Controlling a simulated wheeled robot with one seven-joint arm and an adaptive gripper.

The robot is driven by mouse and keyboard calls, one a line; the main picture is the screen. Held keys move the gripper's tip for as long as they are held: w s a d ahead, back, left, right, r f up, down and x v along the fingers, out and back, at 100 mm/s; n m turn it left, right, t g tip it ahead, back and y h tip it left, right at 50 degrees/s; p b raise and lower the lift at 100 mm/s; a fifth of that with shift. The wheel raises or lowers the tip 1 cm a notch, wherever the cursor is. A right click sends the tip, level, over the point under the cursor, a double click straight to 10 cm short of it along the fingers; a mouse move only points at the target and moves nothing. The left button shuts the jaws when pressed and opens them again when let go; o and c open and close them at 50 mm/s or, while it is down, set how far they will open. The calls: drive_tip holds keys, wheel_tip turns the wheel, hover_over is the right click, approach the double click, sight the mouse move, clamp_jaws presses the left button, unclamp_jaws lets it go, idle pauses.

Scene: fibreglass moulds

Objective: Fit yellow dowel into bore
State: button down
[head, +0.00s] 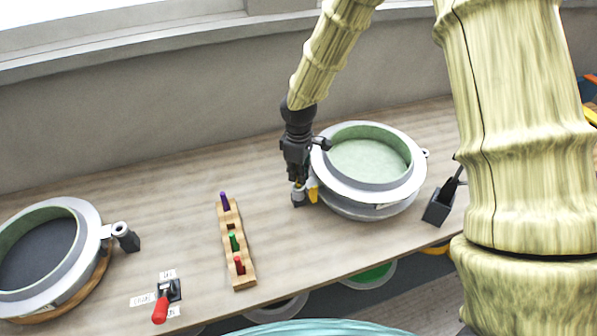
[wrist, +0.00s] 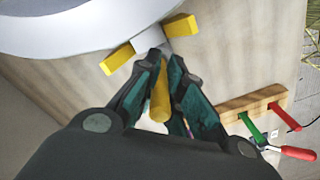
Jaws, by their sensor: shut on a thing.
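My gripper (head: 298,180) is shut on the yellow dowel (wrist: 160,100), which stands lengthwise between the dark fingers in the wrist view. In the head view the gripper points down over a small grey cylindrical boss (head: 299,198) at the left side of the right-hand round mould (head: 345,193). A little yellow shows just above the boss. The bore is hidden by the fingers, so I cannot tell whether the dowel's tip is in it. Yellow blocks (wrist: 117,58) (wrist: 180,26) flank the spot in the wrist view.
A wooden rack (head: 243,275) holds purple (head: 225,201), green (head: 234,242) and red (head: 239,265) dowels. Another mould (head: 85,265) with its own boss (head: 120,229) lies at left. A red-handled lever (head: 160,308) is at the front. A dark tool cup (head: 438,208) stands right of the mould.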

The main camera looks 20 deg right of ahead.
drive_tip(key=shift+f, duration=0.2)
drive_tip(key=c, duration=1.5)
unclamp_jaws()
drive_tip(key=shift+c, duration=0.2)
drive_tip(key=shift+r, duration=0.1)
wheel_tip(320, 180, up, 13)
drive_tip(key=shift+r+b, duration=0.1)
drive_tip(key=shift+b, duration=1)
